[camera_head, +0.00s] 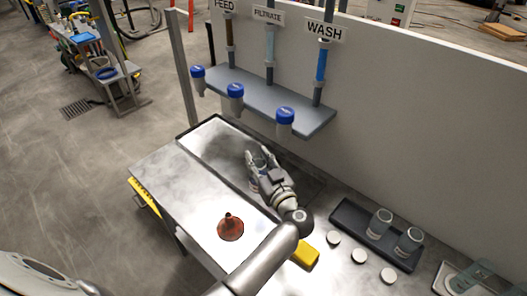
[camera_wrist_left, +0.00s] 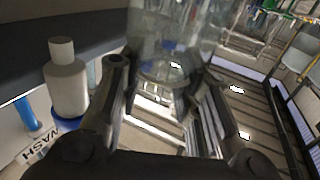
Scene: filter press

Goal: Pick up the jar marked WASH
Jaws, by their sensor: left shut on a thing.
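My left gripper (camera_head: 262,158) is above the metal bench, below the shelf of valves, with its fingers shut on a clear glass jar (camera_head: 258,161). In the left wrist view the jar (camera_wrist_left: 172,42) stands between the fingers of the gripper (camera_wrist_left: 155,78). The fingers cover part of it, and I can read no mark on it. Two more clear jars, a left one (camera_head: 380,223) and a right one (camera_head: 408,242), stand upright in a dark tray (camera_head: 347,217) at the right. Their pale labels are too small to read. My right gripper is not in view.
A shelf (camera_head: 262,99) with blue-topped white valves hangs behind, under FEED, FILTRATE and WASH signs (camera_head: 325,31). A copper-coloured funnel-like piece (camera_head: 230,230) sits on the bench (camera_head: 165,172). White lids (camera_head: 359,256) and a yellow block (camera_head: 305,256) lie near my arm.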

